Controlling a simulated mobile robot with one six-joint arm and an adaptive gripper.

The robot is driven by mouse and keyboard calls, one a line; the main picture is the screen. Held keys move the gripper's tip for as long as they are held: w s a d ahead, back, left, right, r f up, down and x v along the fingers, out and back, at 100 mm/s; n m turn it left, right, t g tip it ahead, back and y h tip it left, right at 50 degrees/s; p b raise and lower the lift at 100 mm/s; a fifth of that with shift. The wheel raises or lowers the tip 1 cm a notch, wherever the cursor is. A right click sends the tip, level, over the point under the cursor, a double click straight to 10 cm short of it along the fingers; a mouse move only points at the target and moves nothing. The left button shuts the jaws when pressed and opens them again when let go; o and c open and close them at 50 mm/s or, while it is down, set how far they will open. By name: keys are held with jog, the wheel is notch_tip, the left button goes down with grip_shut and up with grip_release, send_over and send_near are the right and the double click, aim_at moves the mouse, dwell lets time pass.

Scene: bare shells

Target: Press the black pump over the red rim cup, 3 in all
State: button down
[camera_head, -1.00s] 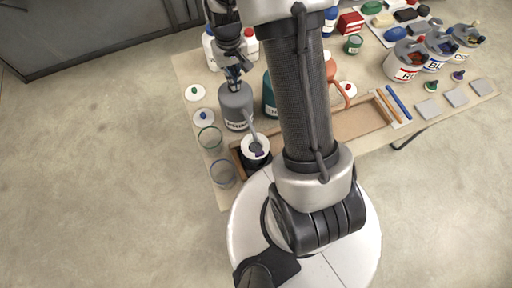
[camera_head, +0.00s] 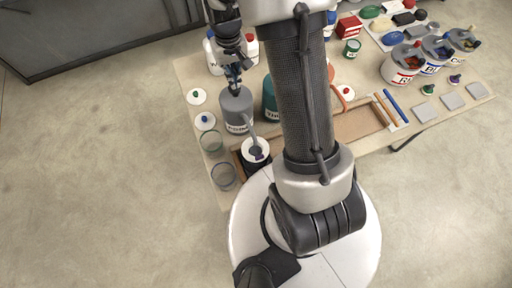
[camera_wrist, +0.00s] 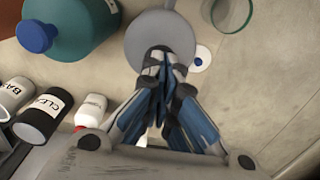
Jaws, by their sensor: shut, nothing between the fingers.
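My gripper (camera_head: 235,92) is shut with nothing between its fingers and points down at the top of a grey bottle (camera_head: 237,120). In the wrist view, its fingertips (camera_wrist: 163,60) cover the middle of that bottle's round top (camera_wrist: 145,30). No black pump head shows clearly; the fingers hide that spot, and I cannot tell whether they touch it. A clear cup with a green rim (camera_head: 211,142) stands front-left of the bottle. A second clear cup (camera_head: 223,177) stands nearer me; its rim looks dull reddish. I see no cup directly under the bottle's outlet.
A teal bottle (camera_head: 270,100) with a blue top (camera_wrist: 36,36) stands close right of the grey one. A black container with a white rim (camera_head: 255,151) stands in front. White and black bottles stand behind. Lids with green (camera_head: 196,96) and blue (camera_head: 205,120) knobs lie left.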

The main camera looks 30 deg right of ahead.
jog(key=shift+f, duration=0.15)
dwell(0.3)
jog(key=shift+s+f+b, duration=0.1)
jog(key=shift+f+b, duration=1.15)
jog(key=shift+f, duration=0.35)
jog(key=shift+r, duration=0.1)
jog(key=shift+r+p, duration=1.35)
jog(key=shift+r, duration=0.35)
jog(key=shift+f, duration=0.25)
jog(key=shift+f+b, duration=1.3)
jog(key=shift+f, duration=0.35)
jog(key=shift+r, duration=0.2)
jog(key=shift+r+p, duration=1.4)
jog(key=shift+r, duration=0.3)
